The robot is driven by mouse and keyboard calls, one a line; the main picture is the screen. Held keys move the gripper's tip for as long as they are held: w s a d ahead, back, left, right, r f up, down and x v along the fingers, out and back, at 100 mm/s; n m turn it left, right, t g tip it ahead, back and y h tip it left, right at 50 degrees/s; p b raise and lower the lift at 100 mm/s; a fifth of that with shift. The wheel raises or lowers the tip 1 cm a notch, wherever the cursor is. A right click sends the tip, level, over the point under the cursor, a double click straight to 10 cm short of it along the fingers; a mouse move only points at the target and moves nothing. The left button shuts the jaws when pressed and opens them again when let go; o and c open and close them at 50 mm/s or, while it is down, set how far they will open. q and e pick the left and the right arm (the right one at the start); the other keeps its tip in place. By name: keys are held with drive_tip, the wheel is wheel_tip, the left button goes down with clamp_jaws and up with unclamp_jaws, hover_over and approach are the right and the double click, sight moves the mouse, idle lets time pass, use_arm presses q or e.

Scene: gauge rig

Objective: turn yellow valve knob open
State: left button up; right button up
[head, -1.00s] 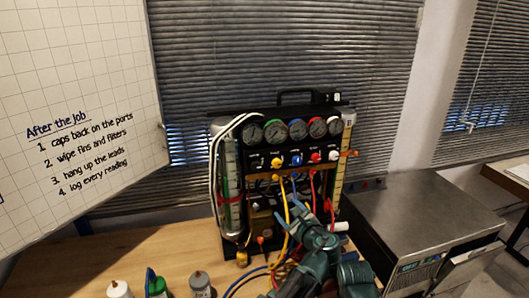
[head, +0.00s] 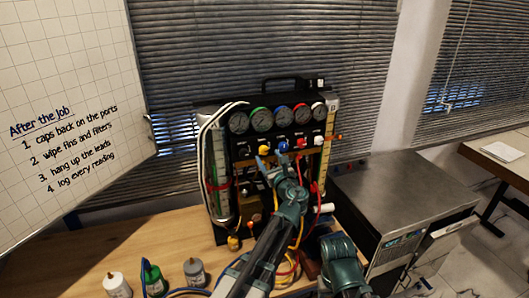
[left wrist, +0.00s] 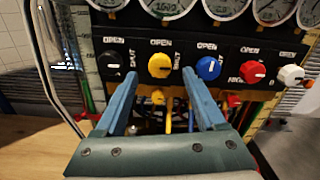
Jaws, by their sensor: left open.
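The yellow valve knob (head: 263,149) is on the black front panel of the gauge rig, below the row of gauges. In the left wrist view the yellow knob (left wrist: 160,66) has a pale pointer mark and an "OPEN" label above it. My left gripper (head: 279,161) is just in front of the panel, below and slightly right of the knob in the head view. In the left wrist view its two blue fingers (left wrist: 159,84) are spread and empty, with the knob between and beyond their tips. No contact shows. My right gripper is not visible.
A blue knob (left wrist: 208,68) sits close to the right finger. Red (left wrist: 253,72) and white (left wrist: 291,75) knobs lie further right, a black knob (left wrist: 114,64) left. Coloured hoses hang below. Bottles (head: 195,272) stand on the table, with a metal unit (head: 400,200) at right.

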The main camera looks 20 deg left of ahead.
sight(265, 151)
use_arm(q)
drive_tip(key=shift+x, duration=2.4)
drive_tip(key=shift+c, duration=0.4)
clamp_jaws()
